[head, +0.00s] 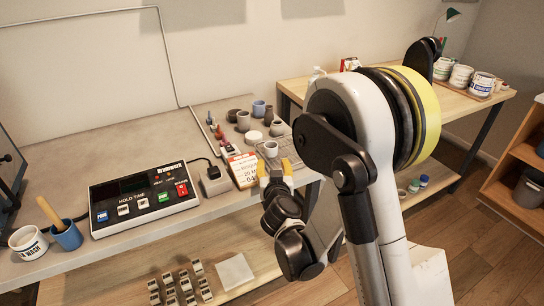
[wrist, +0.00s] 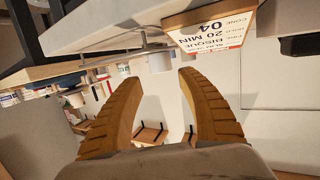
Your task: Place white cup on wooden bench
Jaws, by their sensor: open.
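A small white cup (head: 271,148) stands near the front right edge of the grey bench, beside a wire grid. In the wrist view, a pale cup (wrist: 158,61) shows ahead of the fingers, near the middle. My gripper (head: 274,167) has yellow fingers and is just in front of the cup, by the bench edge. In the wrist view my gripper (wrist: 155,80) is open, with nothing between the fingers. The wooden bench (head: 448,101) stands at the back right, partly hidden behind my arm.
An orange-edged sign card (head: 243,170) stands just left of my gripper; it also shows in the wrist view (wrist: 215,27). Several dark and blue cups and small tools stand behind the white cup. A control box (head: 143,198) is at left. White tubs (head: 461,77) occupy the wooden bench's far right.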

